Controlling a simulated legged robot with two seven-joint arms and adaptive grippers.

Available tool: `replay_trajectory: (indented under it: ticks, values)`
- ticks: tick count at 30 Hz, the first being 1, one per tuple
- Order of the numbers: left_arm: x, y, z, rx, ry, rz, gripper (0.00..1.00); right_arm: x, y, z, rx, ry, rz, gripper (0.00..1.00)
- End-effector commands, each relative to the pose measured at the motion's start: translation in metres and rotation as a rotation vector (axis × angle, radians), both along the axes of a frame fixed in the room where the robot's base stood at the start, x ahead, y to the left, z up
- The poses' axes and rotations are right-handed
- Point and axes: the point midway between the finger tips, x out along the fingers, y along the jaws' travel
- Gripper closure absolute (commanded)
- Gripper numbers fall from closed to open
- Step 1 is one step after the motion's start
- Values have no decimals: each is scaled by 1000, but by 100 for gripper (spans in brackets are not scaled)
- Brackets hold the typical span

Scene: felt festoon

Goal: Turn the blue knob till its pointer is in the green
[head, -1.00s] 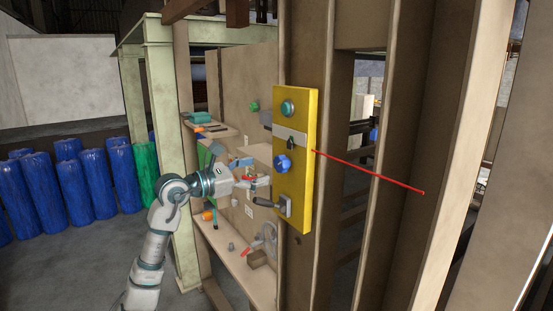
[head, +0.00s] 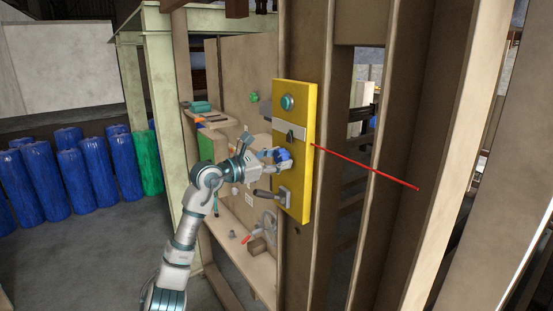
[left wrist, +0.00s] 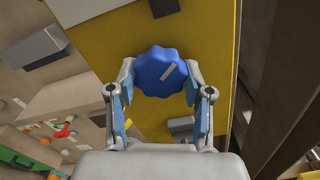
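The blue knob (left wrist: 155,74) is round with a scalloped edge and a pale pointer bar, which tilts up to the right in the left wrist view. The knob sits on the yellow panel (left wrist: 155,119). In the head view the knob (head: 284,155) is partly covered by my left gripper (head: 275,157). In the left wrist view that gripper (left wrist: 160,80) is open, with one fingertip on each side of the knob, close to its rim. I cannot tell whether they touch it. I see no green zone around the knob. My right gripper is not in view.
The yellow panel also bears a teal round button (head: 287,102), a grey strip (head: 289,131) and a grey-handled lever (head: 284,195) below the knob. A red rod (head: 365,167) sticks out to the right. Shelves with tools (head: 240,235) stand behind my left arm.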

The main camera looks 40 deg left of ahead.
Motion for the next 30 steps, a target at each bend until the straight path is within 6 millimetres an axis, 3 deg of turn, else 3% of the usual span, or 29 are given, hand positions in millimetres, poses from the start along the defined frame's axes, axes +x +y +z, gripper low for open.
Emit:
replay_trajectory:
  ticks: [18, 19, 21, 30]
  values:
    - [-1, 3, 5, -117, 18, 3, 84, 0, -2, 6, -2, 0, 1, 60]
    - [-1, 4, 5, -117, 17, 3, 42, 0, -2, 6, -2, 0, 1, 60]
    - [-1, 4, 5, -116, 17, 3, 25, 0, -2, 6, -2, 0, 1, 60]
    - [-2, 4, 3, -115, 24, 2, 24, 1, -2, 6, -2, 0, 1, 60]
